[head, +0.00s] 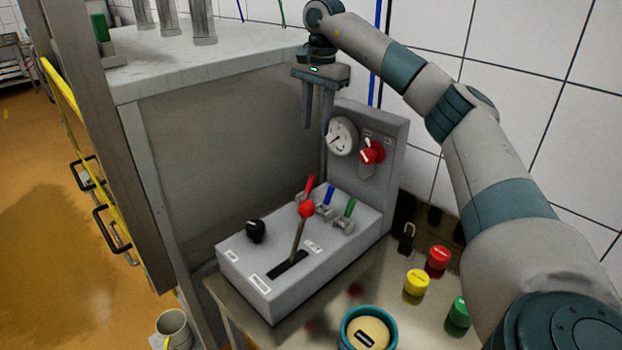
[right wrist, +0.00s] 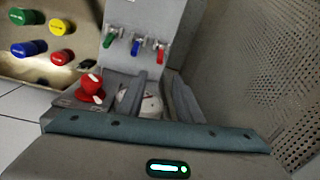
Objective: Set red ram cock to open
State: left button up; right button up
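The red ram cock (head: 309,186) is a small valve with a red lever handle, at the back left of a row on the grey control box (head: 262,262). A blue cock (head: 327,200) and a green cock (head: 348,212) stand beside it, their handles pointing much the same way. In the right wrist view the red cock (right wrist: 161,53) is at the right of the row. My right gripper (head: 316,122) hangs above and behind the red cock, near the gauge, fingers down, apart and empty. The fingers do not touch any cock. My left gripper is out of view.
A red-ball lever (head: 306,209) and a black knob (head: 256,231) rise from the box. The upright panel (head: 390,125) carries a gauge (head: 341,137) and a red rotary knob (head: 371,152). A padlock (head: 406,238) and coloured caps (head: 417,282) lie at right. A grey cabinet wall stands left.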

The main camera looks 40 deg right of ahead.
jog(key=p, duration=0.5)
send_near(311, 176)
jog(key=f, duration=0.7)
jog(key=w+f, duration=0.1)
jog(key=f, duration=0.2)
jog(key=shift+a+f, duration=0.1)
jog(key=shift+f, duration=0.15)
grip_shut()
